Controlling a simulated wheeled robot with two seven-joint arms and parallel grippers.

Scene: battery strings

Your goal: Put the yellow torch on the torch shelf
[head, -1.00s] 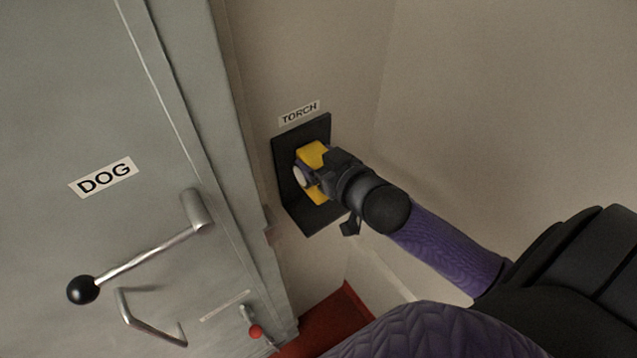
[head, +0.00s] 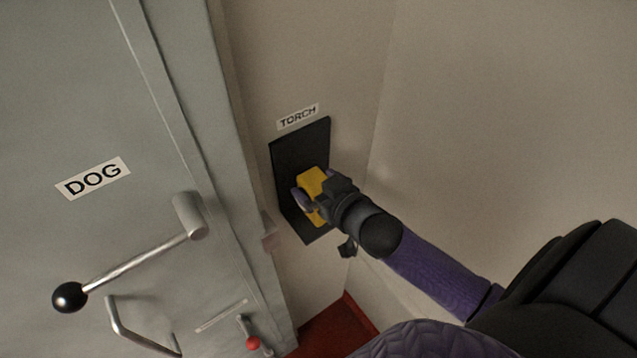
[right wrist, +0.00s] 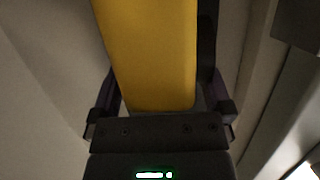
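The yellow torch (head: 313,183) is a yellow block held in front of the black torch shelf (head: 290,153), under the TORCH label. My right gripper (head: 315,187) is shut on it, with a purple finger on each side. In the right wrist view the yellow torch (right wrist: 150,55) fills the space between the fingers of the right gripper (right wrist: 163,85). The torch is over the lower part of the shelf; whether it rests on the shelf is hidden. My left gripper is not in view.
A grey door marked DOG (head: 93,178) stands at the left, with a lever (head: 135,262) ending in a black ball. A small red knob (head: 253,342) is lower down. The pale wall (head: 500,110) to the right is bare. The floor (head: 335,330) is red.

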